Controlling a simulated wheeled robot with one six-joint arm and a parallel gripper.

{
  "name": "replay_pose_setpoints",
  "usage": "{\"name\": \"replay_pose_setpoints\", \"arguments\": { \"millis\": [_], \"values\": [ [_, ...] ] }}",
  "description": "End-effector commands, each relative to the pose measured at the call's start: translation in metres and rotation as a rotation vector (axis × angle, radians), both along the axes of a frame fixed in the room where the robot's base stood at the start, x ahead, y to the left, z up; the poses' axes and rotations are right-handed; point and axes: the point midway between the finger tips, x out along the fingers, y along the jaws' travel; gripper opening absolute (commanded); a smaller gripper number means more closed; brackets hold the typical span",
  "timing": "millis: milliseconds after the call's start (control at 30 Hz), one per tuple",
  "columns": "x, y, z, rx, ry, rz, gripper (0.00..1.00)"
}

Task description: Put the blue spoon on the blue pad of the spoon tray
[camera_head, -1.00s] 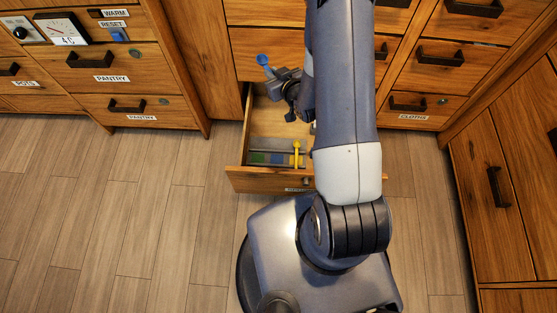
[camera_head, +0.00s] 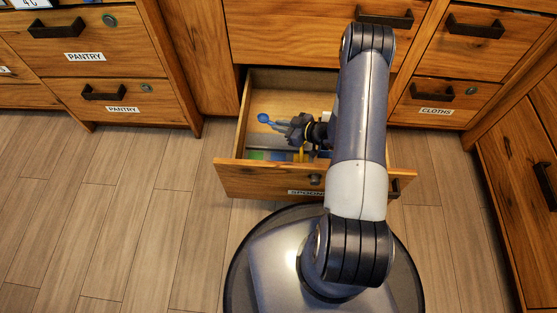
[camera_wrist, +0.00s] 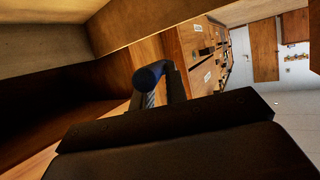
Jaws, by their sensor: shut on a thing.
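The blue spoon (camera_head: 264,118) is in my gripper (camera_head: 291,127), which is shut on it. The spoon's round blue end points left, over the inside of the open drawer. It also shows in the wrist view (camera_wrist: 150,76), partly hidden by my gripper. The spoon tray (camera_head: 282,156) lies in the drawer below my gripper. A green pad (camera_head: 255,155) and a blue pad (camera_head: 278,156) show at its left. A yellow spoon (camera_head: 299,156) is on the tray, partly hidden. My arm and gripper hide the tray's right part.
The open drawer (camera_head: 250,180) has a front labelled for spoons, with walls close around my gripper. Closed drawers stand at left, labelled PANTRY (camera_head: 123,109), and at right, labelled CLOTHS (camera_head: 436,111). The floor (camera_head: 120,200) is clear at left.

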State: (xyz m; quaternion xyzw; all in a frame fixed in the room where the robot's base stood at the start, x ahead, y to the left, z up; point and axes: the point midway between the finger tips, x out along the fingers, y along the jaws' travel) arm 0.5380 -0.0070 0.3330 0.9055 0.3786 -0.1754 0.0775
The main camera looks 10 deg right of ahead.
Motion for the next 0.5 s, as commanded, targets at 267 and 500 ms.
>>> {"name": "replay_pose_setpoints", "arguments": {
  "millis": [267, 500],
  "values": [
    [-0.010, -0.004, -0.050, 0.001, 0.009, 0.067, 0.00],
    [-0.012, -0.004, -0.085, 0.001, 0.012, 0.072, 0.00]
  ]
}}
